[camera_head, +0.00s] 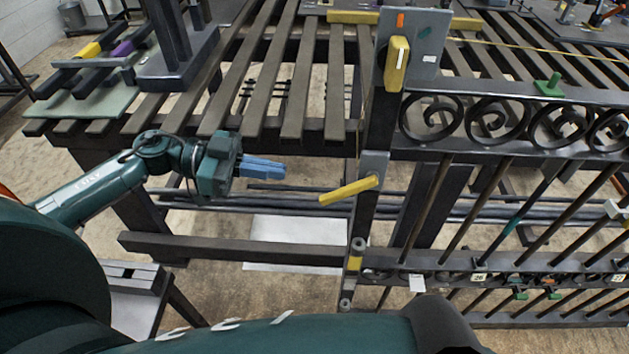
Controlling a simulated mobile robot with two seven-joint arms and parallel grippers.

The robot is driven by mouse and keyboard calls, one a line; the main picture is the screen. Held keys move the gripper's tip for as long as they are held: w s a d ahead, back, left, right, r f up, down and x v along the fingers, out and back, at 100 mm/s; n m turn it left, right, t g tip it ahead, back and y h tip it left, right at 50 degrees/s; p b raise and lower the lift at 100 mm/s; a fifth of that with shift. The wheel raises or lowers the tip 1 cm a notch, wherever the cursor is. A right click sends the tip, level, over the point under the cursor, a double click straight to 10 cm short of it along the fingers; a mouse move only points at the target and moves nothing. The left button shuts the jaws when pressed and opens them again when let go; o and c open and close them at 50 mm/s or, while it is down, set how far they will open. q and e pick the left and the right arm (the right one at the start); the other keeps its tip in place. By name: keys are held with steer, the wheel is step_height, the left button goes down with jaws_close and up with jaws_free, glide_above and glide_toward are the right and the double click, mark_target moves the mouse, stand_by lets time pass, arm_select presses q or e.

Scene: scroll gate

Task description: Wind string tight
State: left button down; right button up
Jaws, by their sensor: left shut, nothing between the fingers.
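A thin yellow string (530,48) runs right from the grey plate (425,40) at the top of the gate's post. A thin light line also runs down beside the post; I cannot tell whether it is the same string. A yellow piece with a white mark (396,64) sits on the plate's front. Lower on the post, a yellow handle (348,190) sticks out to the left, tilted. My left gripper (282,169) has its blue fingers shut and empty, left of the handle and apart from it. My right gripper is not in view.
The scrollwork gate (480,152) with slanted bars fills the right. A slatted bench (262,88) stands behind, with clamps and bars (97,65) at its left. A dark lower rail (235,248) crosses below my left gripper. Open room lies between gripper and handle.

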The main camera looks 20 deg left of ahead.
arm_select(q)
glide_above(321, 198)
steer(key=a, duration=0.3)
steer(key=shift+s+d+f, duration=0.1)
steer(key=shift+d+f, duration=0.25)
steer(key=shift+f, duration=0.3)
steer(key=shift+s+d+f, duration=0.1)
steer(key=shift+d+f, duration=0.25)
steer(key=shift+f, duration=0.35)
steer(key=shift+d+f, duration=0.35)
steer(key=shift+f, duration=0.3)
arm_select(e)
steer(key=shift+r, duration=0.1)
arm_select(q)
steer(key=shift+f, duration=0.1)
